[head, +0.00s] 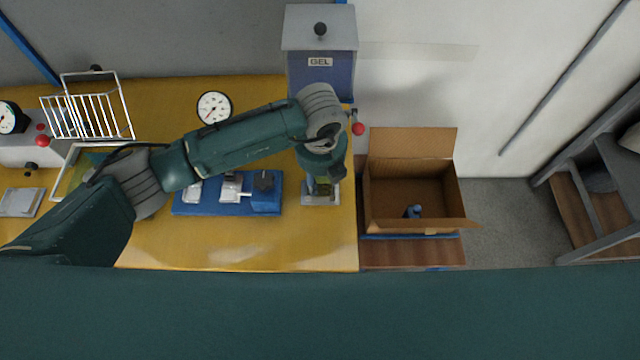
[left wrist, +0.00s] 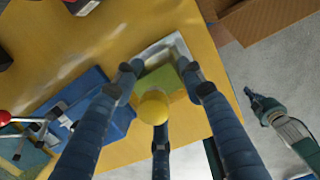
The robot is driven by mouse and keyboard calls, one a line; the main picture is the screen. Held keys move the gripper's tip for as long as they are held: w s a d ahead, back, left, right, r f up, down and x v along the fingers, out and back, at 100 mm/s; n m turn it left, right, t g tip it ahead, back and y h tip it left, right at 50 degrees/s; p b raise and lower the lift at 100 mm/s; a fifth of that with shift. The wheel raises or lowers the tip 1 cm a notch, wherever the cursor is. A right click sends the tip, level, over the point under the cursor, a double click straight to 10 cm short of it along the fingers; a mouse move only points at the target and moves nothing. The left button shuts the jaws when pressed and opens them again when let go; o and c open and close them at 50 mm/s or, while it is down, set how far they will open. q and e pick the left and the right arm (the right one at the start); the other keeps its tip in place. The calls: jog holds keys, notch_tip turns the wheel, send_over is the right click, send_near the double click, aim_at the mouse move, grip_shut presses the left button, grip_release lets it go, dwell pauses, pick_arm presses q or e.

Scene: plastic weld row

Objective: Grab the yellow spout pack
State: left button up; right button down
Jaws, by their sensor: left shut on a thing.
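The yellow spout pack shows in the left wrist view as a round yellow cap (left wrist: 153,107) above a yellow-green body (left wrist: 162,80). My left gripper (left wrist: 158,75) is shut on the pack, with blue fingers on both sides of its body and another below the cap. In the head view my left gripper (head: 321,188) points down over a silver metal holder (head: 321,199) near the table's right edge. The holder also shows under the pack in the left wrist view (left wrist: 160,50). What looks like my right gripper (left wrist: 262,104) is off the table's edge; its jaws are unclear.
A blue fixture (head: 225,207) with clamps stands left of the holder on the yellow table (head: 250,258). A GEL dispenser (head: 320,75) is behind. An open cardboard box (head: 405,185), with a small blue thing (head: 412,211) inside, stands right of the table. The front table area is clear.

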pick_arm(q)
jog(key=shift+w+a, duration=0.15)
jog(key=shift+a, duration=0.05)
